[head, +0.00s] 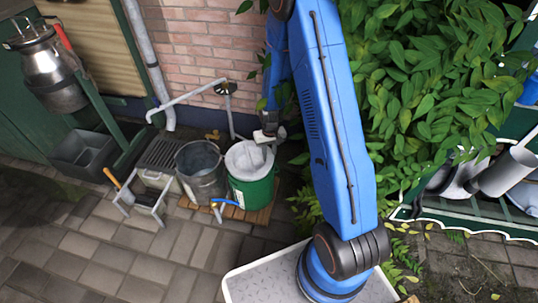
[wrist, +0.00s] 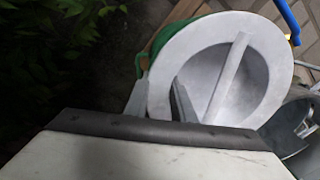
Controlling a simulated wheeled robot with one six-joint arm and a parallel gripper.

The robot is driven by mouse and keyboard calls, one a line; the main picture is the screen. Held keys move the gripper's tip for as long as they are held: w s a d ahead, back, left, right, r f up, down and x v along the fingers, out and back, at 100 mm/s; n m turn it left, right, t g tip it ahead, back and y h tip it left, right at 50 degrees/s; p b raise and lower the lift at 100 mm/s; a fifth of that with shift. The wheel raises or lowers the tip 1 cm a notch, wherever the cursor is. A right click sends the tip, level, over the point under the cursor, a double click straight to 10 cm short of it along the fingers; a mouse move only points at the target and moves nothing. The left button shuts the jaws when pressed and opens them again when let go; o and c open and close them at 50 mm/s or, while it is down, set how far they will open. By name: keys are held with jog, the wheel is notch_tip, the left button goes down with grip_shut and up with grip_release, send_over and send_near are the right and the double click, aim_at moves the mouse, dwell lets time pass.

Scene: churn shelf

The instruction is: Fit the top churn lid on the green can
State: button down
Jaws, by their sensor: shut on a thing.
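A pale grey, dish-shaped churn lid (head: 243,160) with a bar across its hollow is over the mouth of the green can (head: 252,192). In the wrist view the lid (wrist: 258,95) fills the upper middle, with a strip of the green can (wrist: 172,35) showing past its left edge. My gripper (head: 268,148) is at the lid's right side in the head view. In the wrist view my gripper (wrist: 162,105) is shut on the lid's rim, one finger outside and one inside. Whether the lid is seated or slightly above the can is hard to tell.
A grey metal bucket (head: 202,172) stands close left of the green can. A pipe tap (head: 226,90) and brick wall are behind. Leafy bushes (head: 430,85) crowd the right. A milk churn (head: 52,72) hangs on a green stand at left.

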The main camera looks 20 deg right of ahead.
jog(key=shift+f, duration=0.7)
dwell(0.5)
jog(key=c, duration=1.4)
grip_release()
jog(key=shift+c, duration=0.2)
